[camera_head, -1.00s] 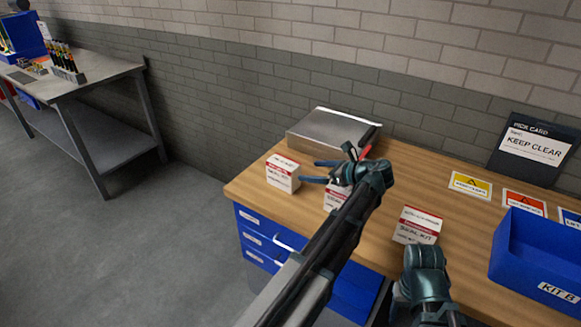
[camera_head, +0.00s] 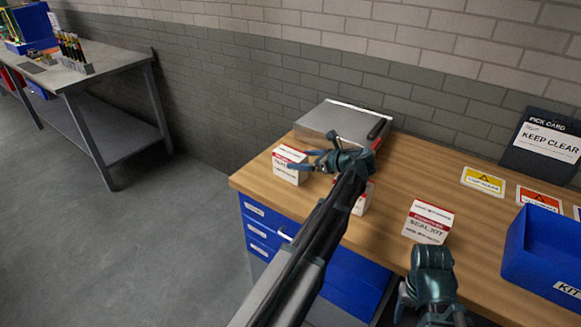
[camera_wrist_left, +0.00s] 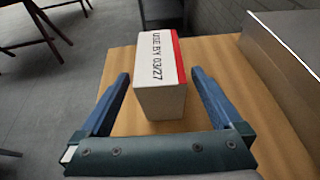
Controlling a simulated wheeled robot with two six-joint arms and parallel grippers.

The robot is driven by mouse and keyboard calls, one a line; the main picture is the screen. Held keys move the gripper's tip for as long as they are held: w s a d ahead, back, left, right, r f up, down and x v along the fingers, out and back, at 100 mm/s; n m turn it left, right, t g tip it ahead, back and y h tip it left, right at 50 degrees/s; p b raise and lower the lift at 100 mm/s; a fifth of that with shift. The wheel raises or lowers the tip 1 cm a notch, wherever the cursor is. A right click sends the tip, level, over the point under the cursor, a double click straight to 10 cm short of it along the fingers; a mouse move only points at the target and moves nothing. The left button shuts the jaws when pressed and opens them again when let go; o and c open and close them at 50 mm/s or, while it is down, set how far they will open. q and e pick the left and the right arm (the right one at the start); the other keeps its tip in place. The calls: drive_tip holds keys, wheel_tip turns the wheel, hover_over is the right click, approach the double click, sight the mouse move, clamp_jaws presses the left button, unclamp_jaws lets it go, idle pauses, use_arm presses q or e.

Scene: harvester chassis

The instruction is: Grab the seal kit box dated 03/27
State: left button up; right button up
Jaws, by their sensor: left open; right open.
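A white and red seal kit box (camera_head: 290,165) stands near the left end of the wooden bench. In the left wrist view this box (camera_wrist_left: 158,88) reads "USE BY 03/27" on its top. My left gripper (camera_head: 306,160) is open, its blue fingers pointing at the box; in the wrist view the fingers (camera_wrist_left: 158,95) are either side of its near end, apart from it. A second box (camera_head: 362,198) is partly hidden behind my left arm. A third seal kit box (camera_head: 428,222) stands further right. My right gripper (camera_head: 432,270) is in front of it, open; its fingers are hard to see.
A grey metal case (camera_head: 343,120) lies at the back against the wall, close to the left box. A blue bin (camera_head: 545,250) stands at the right, with warning labels (camera_head: 483,180) and a pick card (camera_head: 545,140) behind. Blue drawers (camera_head: 262,232) are under the bench.

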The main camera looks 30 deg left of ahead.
sight(290, 158)
use_arm(q)
drive_tip(key=shift+a, duration=0.1)
drive_tip(key=b+x, duration=0.2)
drive_tip(key=x, duration=0.3)
drive_tip(key=shift+a+f, duration=0.15)
drive_tip(key=shift+f, duration=0.05)
drive_tip(key=shift+r, duration=0.1)
drive_tip(key=c, duration=1.5)
drive_tip(key=shift+r, duration=0.1)
wheel_tip(290, 158, up, 10)
drive_tip(key=p, duration=1)
